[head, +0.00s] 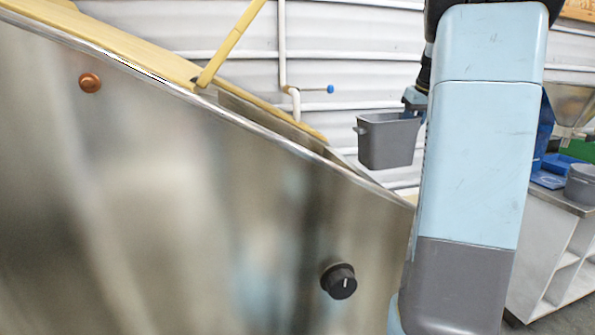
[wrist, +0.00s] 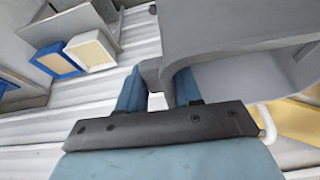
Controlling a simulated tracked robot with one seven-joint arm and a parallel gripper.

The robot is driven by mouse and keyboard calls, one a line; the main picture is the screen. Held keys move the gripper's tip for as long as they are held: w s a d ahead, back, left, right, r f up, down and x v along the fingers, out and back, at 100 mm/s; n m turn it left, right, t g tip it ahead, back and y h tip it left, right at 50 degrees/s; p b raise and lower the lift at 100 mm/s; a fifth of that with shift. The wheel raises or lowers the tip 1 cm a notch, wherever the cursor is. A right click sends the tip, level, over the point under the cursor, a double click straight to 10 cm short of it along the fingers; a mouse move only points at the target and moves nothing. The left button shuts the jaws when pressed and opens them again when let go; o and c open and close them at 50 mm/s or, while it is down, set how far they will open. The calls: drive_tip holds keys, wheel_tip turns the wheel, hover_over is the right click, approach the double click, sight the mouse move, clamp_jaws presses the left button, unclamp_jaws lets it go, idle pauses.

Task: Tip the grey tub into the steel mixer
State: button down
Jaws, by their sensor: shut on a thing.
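The grey tub (head: 388,143) hangs in the air in the head view, roughly upright, just right of the steel mixer's lower right end. The steel mixer (head: 220,200) fills the left, with a sloping top edge and an opening partly seen behind its rim. My gripper (head: 413,101) is at the tub's upper right rim, partly hidden by my arm. In the wrist view my gripper (wrist: 158,92) is shut on a lug of the tub (wrist: 220,35). The tub's contents cannot be made out.
A yellow lid (head: 120,48) and a yellow bar (head: 232,42) stand over the mixer. A white pipe with a blue valve (head: 331,89) runs behind. At right, a bench (head: 560,225) holds blue trays (head: 548,181) and another grey container (head: 581,186).

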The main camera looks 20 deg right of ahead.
sight(382, 117)
drive_tip(key=shift+n, duration=0.6)
drive_tip(key=w+a, duration=0.1)
drive_tip(key=a, duration=0.1)
drive_tip(key=w+a+r, duration=0.1)
drive_tip(key=w+a, duration=0.2)
drive_tip(key=a, duration=0.2)
drive_tip(key=shift+w+r, duration=0.25)
drive_tip(key=shift+r, duration=0.05)
drive_tip(key=shift+a+r+n+h, duration=0.15)
drive_tip(key=shift+r+h, duration=0.4)
drive_tip(key=shift+r, duration=0.4)
drive_tip(key=shift+r+n+h, duration=0.15)
drive_tip(key=shift+r+h, duration=0.4)
drive_tip(key=shift+r, duration=0.35)
drive_tip(key=shift+a+r+n+t+h, duration=0.75)
drive_tip(key=shift+a+r+h, duration=1.25)
drive_tip(key=shift+r+h, duration=1.25)
drive_tip(key=s+a+f+n+t+h, duration=0.1)
drive_tip(key=a+f+n+t+h, duration=0.3)
drive_tip(key=a+h, duration=0.6)
drive_tip(key=shift+a, duration=1.95)
drive_tip(key=shift+s, duration=0.1)
